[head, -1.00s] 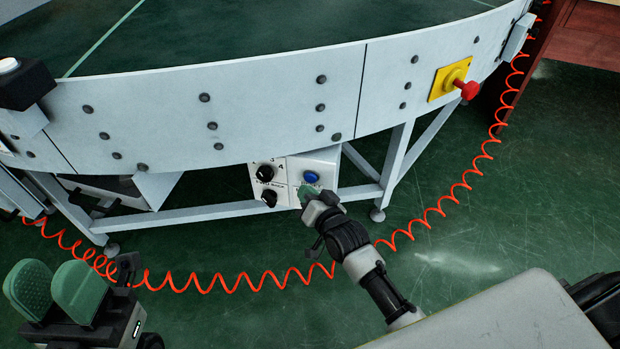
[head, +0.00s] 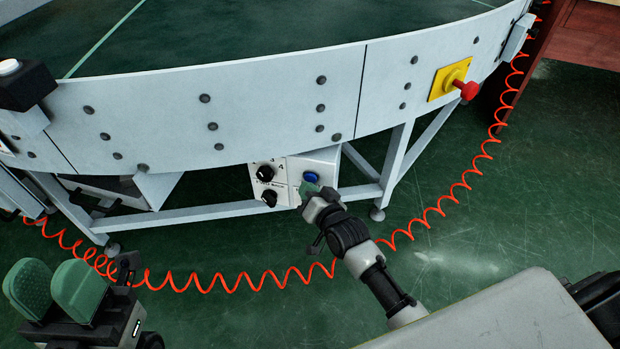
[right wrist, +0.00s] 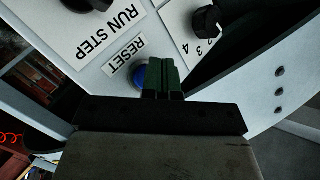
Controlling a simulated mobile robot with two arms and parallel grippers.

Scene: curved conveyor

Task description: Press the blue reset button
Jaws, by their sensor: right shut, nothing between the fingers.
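The blue reset button (head: 311,177) sits on a white control box (head: 325,160) under the curved conveyor. My right gripper (head: 309,190) is shut and empty, with its green fingertips just below the button in the head view. In the right wrist view, the blue button (right wrist: 140,76) shows beside the shut green fingers (right wrist: 163,75) and is partly hidden by them. I cannot tell whether the fingertips touch it. A RESET label (right wrist: 124,55) is beside the button. My left gripper (head: 52,290) is at the lower left, with a gap between its green fingers, and holds nothing.
Black knobs (head: 265,173) are on the panel left of the button. A red emergency stop (head: 468,89) on a yellow plate is on the conveyor's side at right. A coiled orange cable (head: 440,212) hangs across the floor. Grey conveyor legs (head: 396,165) stand beside the box.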

